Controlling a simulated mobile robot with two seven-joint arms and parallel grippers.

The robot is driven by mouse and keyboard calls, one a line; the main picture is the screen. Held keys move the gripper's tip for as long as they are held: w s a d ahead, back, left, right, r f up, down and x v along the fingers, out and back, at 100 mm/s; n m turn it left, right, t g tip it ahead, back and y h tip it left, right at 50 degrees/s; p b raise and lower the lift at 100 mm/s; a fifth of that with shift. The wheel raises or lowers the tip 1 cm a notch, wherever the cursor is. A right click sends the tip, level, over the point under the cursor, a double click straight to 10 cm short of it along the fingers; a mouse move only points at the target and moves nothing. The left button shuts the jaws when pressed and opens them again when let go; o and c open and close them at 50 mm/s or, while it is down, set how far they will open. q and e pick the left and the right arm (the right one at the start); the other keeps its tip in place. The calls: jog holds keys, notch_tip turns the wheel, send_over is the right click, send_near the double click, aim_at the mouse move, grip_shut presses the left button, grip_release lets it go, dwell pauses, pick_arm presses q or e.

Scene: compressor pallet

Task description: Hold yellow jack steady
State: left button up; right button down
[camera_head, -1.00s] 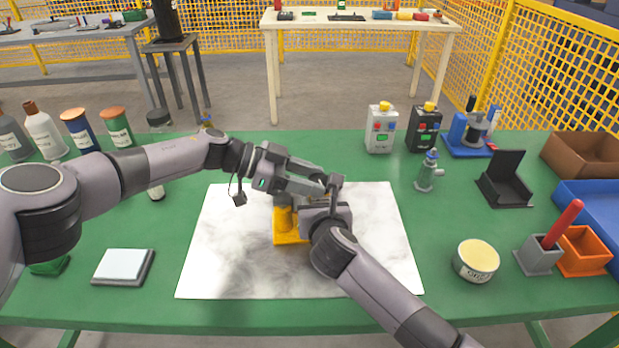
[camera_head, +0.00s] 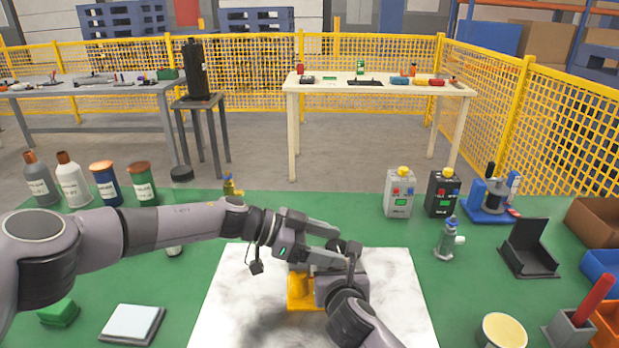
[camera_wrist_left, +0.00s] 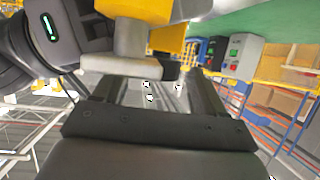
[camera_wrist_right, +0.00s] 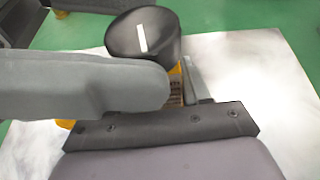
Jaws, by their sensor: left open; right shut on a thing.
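The yellow jack (camera_head: 301,289) stands on the white marbled mat (camera_head: 240,300), partly hidden by my grippers. In the left wrist view its yellow body (camera_wrist_left: 145,10) is at the top, with a grey shaft and a dark end near the jaws. My left gripper (camera_head: 338,246) is open above and beside the jack, its fingers pointing right; I cannot tell whether they touch it. My right gripper (camera_head: 325,285) is shut on the jack at its right side. In the right wrist view a strip of yellow (camera_wrist_right: 176,85) shows between the fingers, below a dark round part.
A round tin (camera_head: 503,331) is at front right. Bottles (camera_head: 72,180) line the back left; a white pad (camera_head: 131,325) lies front left.

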pick_arm(q)
jog(key=shift+s+d+f+n+t+y, duration=0.1)
jog(key=shift+s+n+t+y, duration=0.2)
jog(key=shift+n+t, duration=0.6)
jog(key=shift+s+n+t+y, duration=0.1)
jog(key=shift+n+t+y, duration=0.35)
jog(key=shift+n+t, duration=0.45)
jog(key=shift+s+d+f+n+t+y, duration=0.15)
jog(key=shift+n+t+y, duration=0.2)
jog(key=shift+n+t, duration=0.55)
jog(key=shift+s+r+n+t+y, duration=0.1)
jog(key=shift+n+t+y, duration=0.45)
jog(key=shift+n+t, duration=0.2)
jog(key=shift+s+r+n+t+y, duration=0.1)
jog(key=shift+n+t+y, duration=0.45)
jog(key=shift+n+t, duration=0.15)
jog(key=v, duration=1.1)
jog(key=w+d+r+m+g+h, duration=0.2)
jog(key=w+r+m+g+h, duration=0.1)
jog(key=w+r+m+h, duration=0.4)
jog(key=shift+w+d+r+m, duration=0.35)
jog(key=shift+w+r+m, duration=0.4)
jog(key=shift+w+r, duration=0.95)
jog(key=shift+g, duration=0.25)
